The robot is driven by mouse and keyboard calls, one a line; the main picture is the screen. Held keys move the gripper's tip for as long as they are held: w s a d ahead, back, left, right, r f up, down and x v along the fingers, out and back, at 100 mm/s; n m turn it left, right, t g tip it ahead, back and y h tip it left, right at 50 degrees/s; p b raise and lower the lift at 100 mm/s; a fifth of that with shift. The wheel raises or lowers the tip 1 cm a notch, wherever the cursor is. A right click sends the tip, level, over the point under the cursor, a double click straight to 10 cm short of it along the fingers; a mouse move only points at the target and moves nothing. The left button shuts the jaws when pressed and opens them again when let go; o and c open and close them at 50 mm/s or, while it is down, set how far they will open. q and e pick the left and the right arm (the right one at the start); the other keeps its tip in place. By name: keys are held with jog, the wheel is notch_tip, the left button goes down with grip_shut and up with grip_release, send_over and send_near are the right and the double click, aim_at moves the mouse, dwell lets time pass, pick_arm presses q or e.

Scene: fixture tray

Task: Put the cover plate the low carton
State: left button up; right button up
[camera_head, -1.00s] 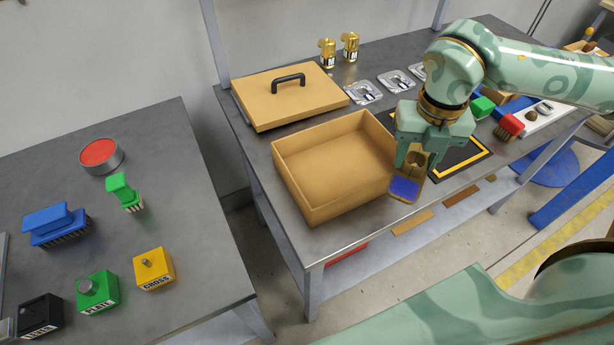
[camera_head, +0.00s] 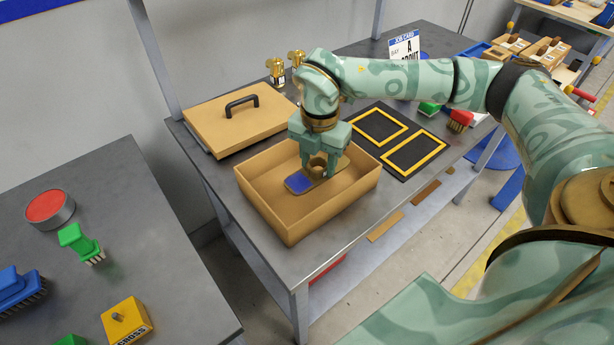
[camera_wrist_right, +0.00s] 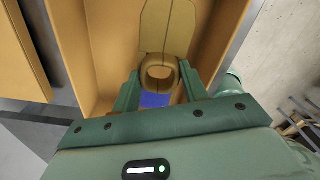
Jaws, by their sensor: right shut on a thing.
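The cover plate (camera_head: 299,184) is a flat brown piece with a rounded blue end and a raised part with a hole. My right gripper (camera_head: 318,168) is shut on it at the raised part. It holds the plate inside the low carton (camera_head: 338,207), an open tan box at the table's front left edge. The plate also shows in the right wrist view (camera_wrist_right: 167,25), between the fingers, with carton walls around it. I cannot tell whether it touches the carton's floor. My left gripper is not in view.
A tan lid (camera_head: 205,125) with a black handle lies behind the carton. Two black mats (camera_head: 413,155) with yellow borders lie to its right, bare. Brass fittings (camera_head: 276,72) stand behind. A separate table at left holds brushes, a yellow block (camera_head: 127,320) and a red button (camera_head: 48,207).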

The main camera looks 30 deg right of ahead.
aim_at(310, 164)
jog(key=shift+w+a+f, duration=0.2)
jog(key=shift+w+f, duration=0.3)
jog(key=shift+f, duration=0.1)
jog(key=shift+w+a+f, duration=0.15)
jog(key=shift+w+f, duration=0.3)
jog(key=shift+f, duration=0.1)
jog(key=f, duration=0.1)
jog(key=f+b, duration=0.1)
jog(key=f, duration=0.2)
jog(key=shift+w+a+b, duration=0.1)
jog(key=shift+w+b, duration=0.2)
jog(key=shift+b, duration=0.05)
jog(key=shift+r, duration=0.15)
jog(key=o, duration=1.2)
notch_tip(310, 164, up, 12)
jog(key=p, duration=0.3)
